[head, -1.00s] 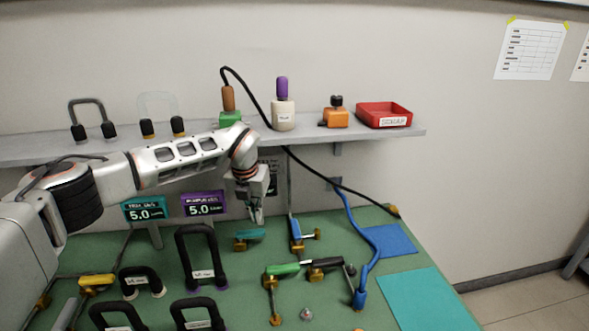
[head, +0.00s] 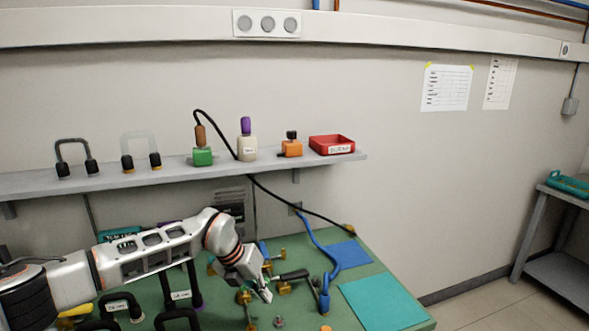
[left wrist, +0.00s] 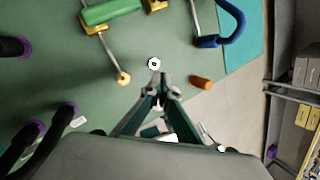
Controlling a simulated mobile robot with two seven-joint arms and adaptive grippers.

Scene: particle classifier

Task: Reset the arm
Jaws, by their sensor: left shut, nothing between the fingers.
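My left arm (head: 150,250) reaches in from the left over the green table (head: 345,258). My left gripper (head: 266,296) is shut and empty, pointing down above the table. In the left wrist view the left gripper (left wrist: 161,92) has its fingertips together near a small round metal piece (left wrist: 154,64); I cannot tell if they touch. A green-handled valve (left wrist: 110,12) lies beyond it, and an orange cylinder (left wrist: 201,82) stands to its right. My right gripper is not in view.
Black handles (head: 118,305) stand at the left of the table. A blue hose (head: 322,262) and a teal mat (head: 382,302) lie at the right. A grey shelf (head: 180,172) on the wall holds a red tray (head: 332,144) and several fittings. A side bench (head: 560,238) stands far right.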

